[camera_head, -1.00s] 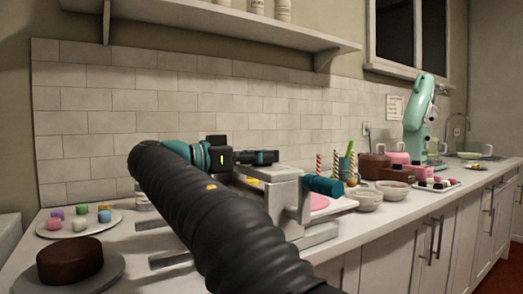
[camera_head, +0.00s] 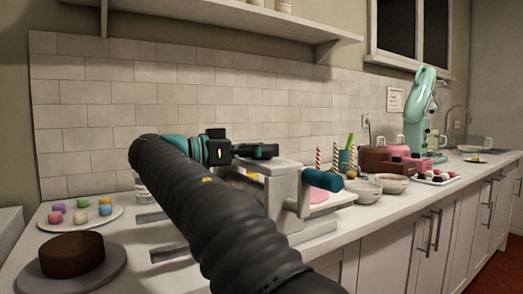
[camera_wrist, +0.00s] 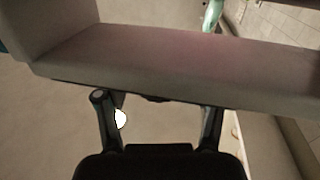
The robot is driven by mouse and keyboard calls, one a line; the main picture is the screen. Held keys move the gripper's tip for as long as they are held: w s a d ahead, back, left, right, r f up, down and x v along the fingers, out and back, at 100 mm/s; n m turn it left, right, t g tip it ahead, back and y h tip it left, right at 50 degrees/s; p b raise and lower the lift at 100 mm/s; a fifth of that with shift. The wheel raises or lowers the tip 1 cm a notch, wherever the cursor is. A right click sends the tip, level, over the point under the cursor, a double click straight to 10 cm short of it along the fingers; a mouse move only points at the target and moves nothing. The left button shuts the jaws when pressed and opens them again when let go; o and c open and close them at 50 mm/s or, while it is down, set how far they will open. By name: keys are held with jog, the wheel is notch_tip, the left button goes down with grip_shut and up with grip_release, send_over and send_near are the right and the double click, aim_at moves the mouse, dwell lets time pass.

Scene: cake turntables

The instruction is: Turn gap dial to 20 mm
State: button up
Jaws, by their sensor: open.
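A grey machine (camera_head: 285,185) stands on the counter with a teal cylinder-shaped handle (camera_head: 322,181) on its right side. My gripper (camera_head: 268,152) is over the machine's top left in the head view. In the wrist view its two fingers (camera_wrist: 157,118) are spread apart with nothing held between them. A pale grey body, likely the machine (camera_wrist: 170,55), fills the upper part of that view, close beyond the fingertips. I cannot make out the gap dial or its reading. My arm hides much of the machine's left and front.
A chocolate cake (camera_head: 71,255) on a grey stand and a plate (camera_head: 95,222) of small coloured sweets are at left. Bowls (camera_head: 362,190), striped candles (camera_head: 335,158) and a mint stand mixer (camera_head: 418,115) are at right. A shelf (camera_head: 230,25) hangs above.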

jog(key=v, duration=0.7)
jog(key=shift+a, duration=0.25)
jog(key=shift+s, duration=0.2)
